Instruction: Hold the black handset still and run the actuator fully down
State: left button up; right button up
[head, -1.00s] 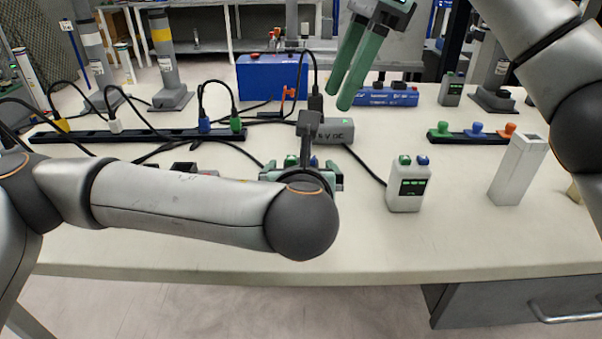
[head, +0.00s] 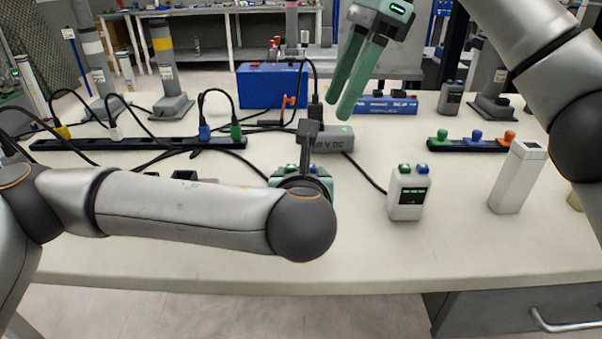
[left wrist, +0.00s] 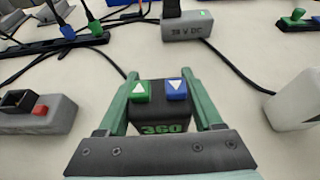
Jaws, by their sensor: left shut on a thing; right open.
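The black handset (left wrist: 165,118), marked 360, has a green up-arrow button and a blue down-arrow button. My left gripper (left wrist: 160,78) is shut around its sides in the left wrist view. In the head view my left gripper (head: 302,174) and the handset are mostly hidden behind my left arm. My right gripper (head: 341,110) is open and empty, pointing down above the back middle of the table, apart from the handset. Upright column actuators with grey bases stand behind, one with a yellow band (head: 163,45) and another at the left (head: 90,47). I cannot tell which one the handset drives.
A white handset (head: 407,195) stands right of the held one, with a pale square tube (head: 518,180) further right. A grey power box (head: 332,140), blue boxes (head: 270,87) and plug strips (head: 140,144) with black cables lie behind. The front table strip is clear.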

pick_arm(q)
jog(key=c, duration=0.6)
pick_arm(e)
grip_shut()
dwell(1.2)
